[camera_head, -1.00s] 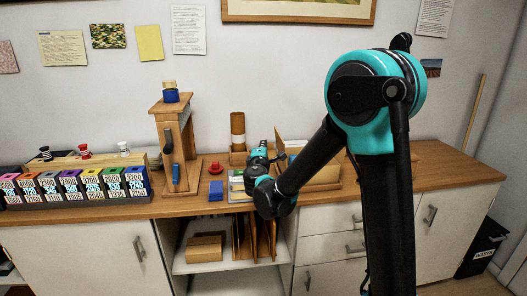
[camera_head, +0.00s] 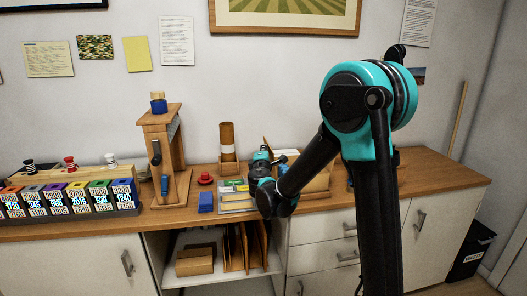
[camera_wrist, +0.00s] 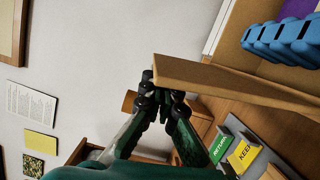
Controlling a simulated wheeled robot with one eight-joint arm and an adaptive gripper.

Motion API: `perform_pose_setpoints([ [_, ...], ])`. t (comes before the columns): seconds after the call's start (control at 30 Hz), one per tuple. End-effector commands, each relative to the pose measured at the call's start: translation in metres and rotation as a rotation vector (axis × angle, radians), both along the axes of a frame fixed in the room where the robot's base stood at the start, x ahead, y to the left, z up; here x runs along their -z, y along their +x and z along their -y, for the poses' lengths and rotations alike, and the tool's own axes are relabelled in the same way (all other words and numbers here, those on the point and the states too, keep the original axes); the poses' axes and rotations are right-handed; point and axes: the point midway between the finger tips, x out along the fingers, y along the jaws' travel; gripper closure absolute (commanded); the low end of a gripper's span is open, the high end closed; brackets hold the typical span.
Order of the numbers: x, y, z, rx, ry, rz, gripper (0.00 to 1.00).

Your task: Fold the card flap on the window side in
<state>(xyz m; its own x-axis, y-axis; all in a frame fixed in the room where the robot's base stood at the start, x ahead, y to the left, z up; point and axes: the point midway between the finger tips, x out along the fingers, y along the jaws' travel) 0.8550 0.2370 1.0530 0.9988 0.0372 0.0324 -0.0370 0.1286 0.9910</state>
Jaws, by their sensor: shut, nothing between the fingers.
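In the wrist view, a tan card flap (camera_wrist: 225,80) sticks out from an open carton (camera_wrist: 265,65) toward my fingertips. My gripper (camera_wrist: 164,98) is shut and empty, its tips close by the flap's free end. I cannot tell whether they touch it. A blue ridged thing (camera_wrist: 285,42) lies in the carton. In the head view, my gripper (camera_head: 276,160) is at the left end of the carton (camera_head: 318,182), partly hidden by my arm. A thin upright flap edge (camera_head: 267,143) shows behind the gripper. No window is in view, so the flap's side is unclear.
A grey tray with green and yellow cards marked RETURN and KEEP (camera_wrist: 230,150) lies below the flap. A blue block (camera_head: 206,202), a red knob (camera_head: 205,179), a brown cylinder (camera_head: 227,140) and a wooden stand (camera_head: 160,150) are to the left. The right counter end (camera_head: 440,178) is clear.

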Motion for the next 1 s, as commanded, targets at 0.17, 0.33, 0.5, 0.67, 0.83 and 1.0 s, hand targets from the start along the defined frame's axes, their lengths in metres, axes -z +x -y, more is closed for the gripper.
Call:
perform_pose_setpoints([
  [0.17,-0.002,0.001,0.004,0.001,0.039,-0.011,1.0],
  [0.33,-0.002,0.002,0.006,0.0,0.058,-0.017,1.0],
  [0.5,-0.004,0.003,0.01,0.001,0.099,-0.028,1.0],
  [0.67,-0.006,0.005,0.018,0.002,0.174,-0.05,1.0],
  [0.83,-0.008,0.009,0.032,0.003,0.309,-0.089,1.0],
  [1.0,-0.008,0.013,0.048,0.003,0.466,-0.133,1.0],
])
